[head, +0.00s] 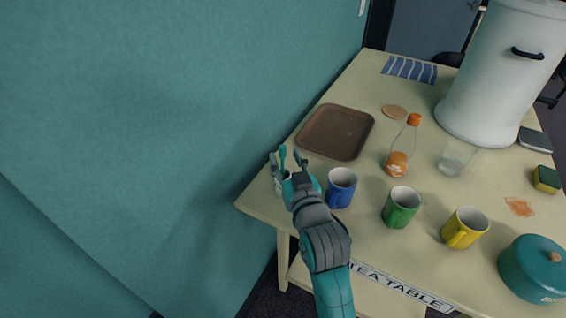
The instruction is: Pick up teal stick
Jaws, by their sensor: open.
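A thin teal stick (283,157) stands up at the left edge of the table, just left of my gripper. It seems to rise from a small pale holder (278,184), which my gripper and wrist partly hide. My gripper (299,164) is open, at the end of my teal and grey arm, very close to the stick. I cannot tell whether the stick is between the fingers or beside them.
A blue mug (341,187) stands close right of my gripper, then a green mug (401,207) and a yellow mug (465,228). A brown tray (335,132) lies behind. An orange-capped bottle (403,147) stands further right. A teal wall (180,120) is at left.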

